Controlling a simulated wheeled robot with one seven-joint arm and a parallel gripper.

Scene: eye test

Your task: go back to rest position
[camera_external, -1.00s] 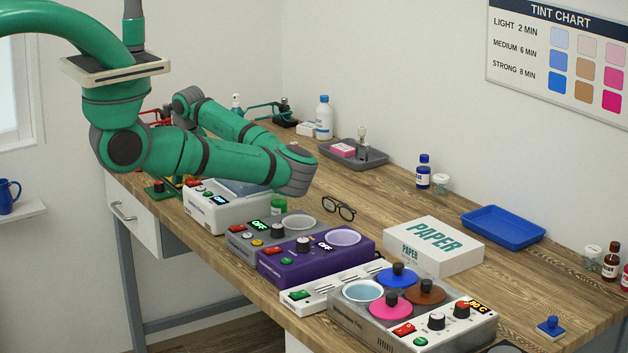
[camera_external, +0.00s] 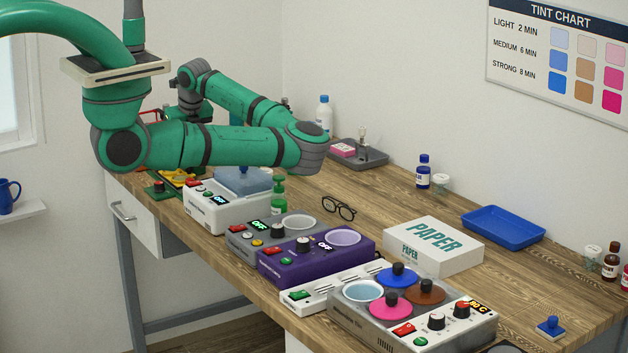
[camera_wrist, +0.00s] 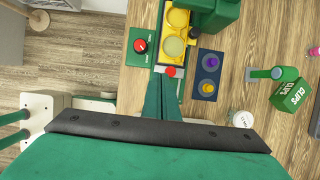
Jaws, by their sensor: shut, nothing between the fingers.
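In the external view my green arm reaches out over the bench, its elbow (camera_external: 310,148) raised above the devices, and the forearm folds back up to the left. My gripper is hidden there behind the arm. In the wrist view my gripper (camera_wrist: 168,84) shows as two green fingers pressed together with nothing between them. It points at the end of a yellow device (camera_wrist: 178,18) with round wells, near a red round part (camera_wrist: 171,72). I cannot tell the height between them.
In the wrist view a green box with a red knob (camera_wrist: 140,45), a dark blue plate (camera_wrist: 208,82) and a green CLIPS box (camera_wrist: 291,96) lie around. The external view shows a white bath (camera_external: 228,215), a purple heater (camera_external: 300,268), glasses (camera_external: 338,208) and a PAPER box (camera_external: 433,246).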

